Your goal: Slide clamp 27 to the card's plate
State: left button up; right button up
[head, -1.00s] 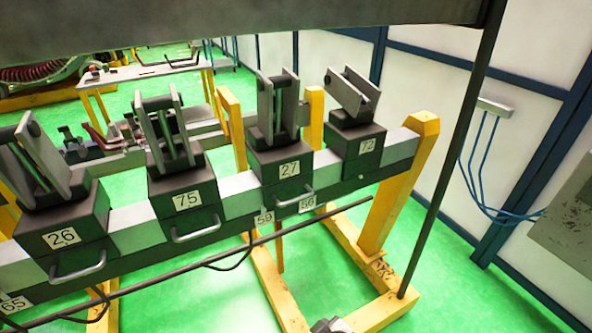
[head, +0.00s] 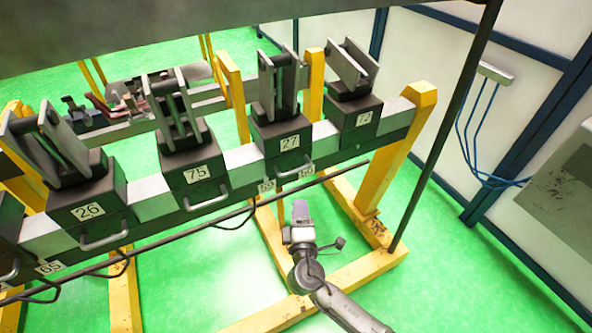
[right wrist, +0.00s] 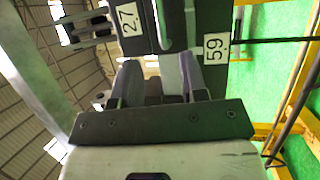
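Clamp 27 (head: 285,140) is a dark block with upright grey jaws, seated on the rail (head: 238,160) between clamps 75 and 72. Its bar handle (head: 297,172) faces me. Number plates sit just below it: plate 59 (head: 266,186) at its left, and one at its right (head: 306,172) that I cannot read surely. My right gripper (head: 301,212) is in front of and below clamp 27, apart from it. In the right wrist view its fingers (right wrist: 153,75) are spread and empty, near the 27 label (right wrist: 128,18) and plate 59 (right wrist: 215,48). No card shows. My left gripper is out of view.
Clamp 75 (head: 195,172), clamp 26 (head: 90,205) and clamp 72 (head: 355,127) stand on the same rail. A thin dark rod (head: 225,215) with cables runs in front. Yellow posts (head: 385,165) support the rail. Green floor lies open at front.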

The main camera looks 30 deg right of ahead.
aim_at(296, 170)
jog(key=x, duration=1.3)
jog(key=shift+d, duration=0.1)
jog(key=shift+s, duration=0.1)
grip_shut()
